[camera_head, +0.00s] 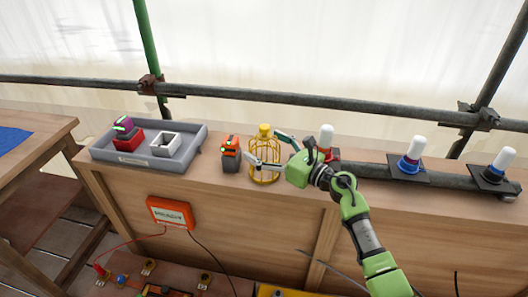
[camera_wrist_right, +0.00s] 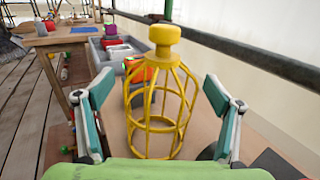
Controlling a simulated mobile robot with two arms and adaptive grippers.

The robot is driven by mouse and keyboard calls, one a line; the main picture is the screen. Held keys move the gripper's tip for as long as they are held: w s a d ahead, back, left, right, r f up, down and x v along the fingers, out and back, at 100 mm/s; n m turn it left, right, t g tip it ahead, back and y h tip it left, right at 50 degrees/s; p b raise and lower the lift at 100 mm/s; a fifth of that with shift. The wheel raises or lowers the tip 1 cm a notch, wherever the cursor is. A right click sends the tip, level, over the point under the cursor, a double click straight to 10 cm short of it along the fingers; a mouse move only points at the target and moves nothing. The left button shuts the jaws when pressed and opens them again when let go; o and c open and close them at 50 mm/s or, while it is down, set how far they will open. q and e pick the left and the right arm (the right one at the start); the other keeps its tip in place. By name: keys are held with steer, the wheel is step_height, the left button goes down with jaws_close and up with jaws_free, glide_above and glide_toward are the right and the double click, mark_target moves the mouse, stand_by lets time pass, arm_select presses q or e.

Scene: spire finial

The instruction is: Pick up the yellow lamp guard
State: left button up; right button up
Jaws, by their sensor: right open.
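The yellow lamp guard (camera_head: 264,158) is a wire cage with a solid knob on top. It stands upright on the wooden bench, right of an orange and dark grey device (camera_head: 231,153). My right gripper (camera_head: 270,150) reaches in from the right with its fingers open on either side of the cage. In the right wrist view the guard (camera_wrist_right: 160,95) stands between the two spread fingers of the gripper (camera_wrist_right: 158,115), with gaps on both sides. The guard partly hides the orange device there. My left gripper is not in view.
A grey tray (camera_head: 190,160) with a red and purple item (camera_head: 128,134) and a white square box (camera_head: 165,143) stands at the left. White-topped lamps (camera_head: 410,156) stand to the right. A scaffold pipe (camera_head: 330,103) runs behind the bench.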

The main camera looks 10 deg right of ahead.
steer(key=c, duration=1.2)
steer(key=shift+c, duration=0.2)
